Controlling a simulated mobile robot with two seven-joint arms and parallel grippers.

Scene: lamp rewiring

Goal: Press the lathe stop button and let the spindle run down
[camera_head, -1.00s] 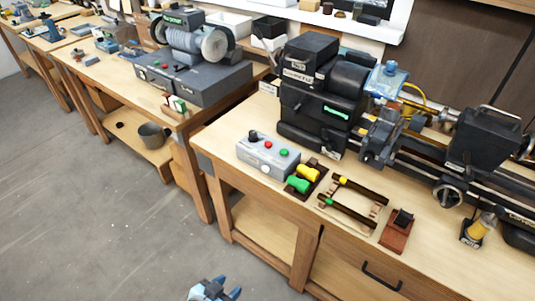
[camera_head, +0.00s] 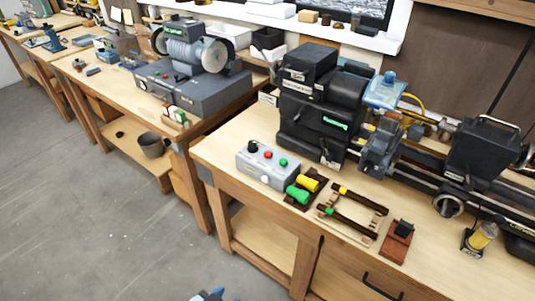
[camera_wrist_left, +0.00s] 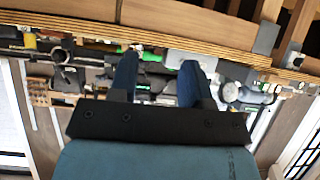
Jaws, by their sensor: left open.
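A grey control box (camera_head: 262,174) stands in front of the lathe, with a black knob, a red button (camera_head: 268,155) and a green button (camera_head: 283,163) on top. My left gripper (camera_wrist_left: 160,60) is open and empty in the left wrist view. In the head view only blue fingertips show at the bottom edge, well short of the box. My right gripper is not seen.
Green and yellow cylinders (camera_head: 303,188) and a dark frame (camera_head: 350,212) lie right of the box. A red-brown block (camera_head: 396,240) and a yellow bottle (camera_head: 481,236) stand further right. A bench grinder (camera_head: 195,75) is on the left bench. The floor between is clear.

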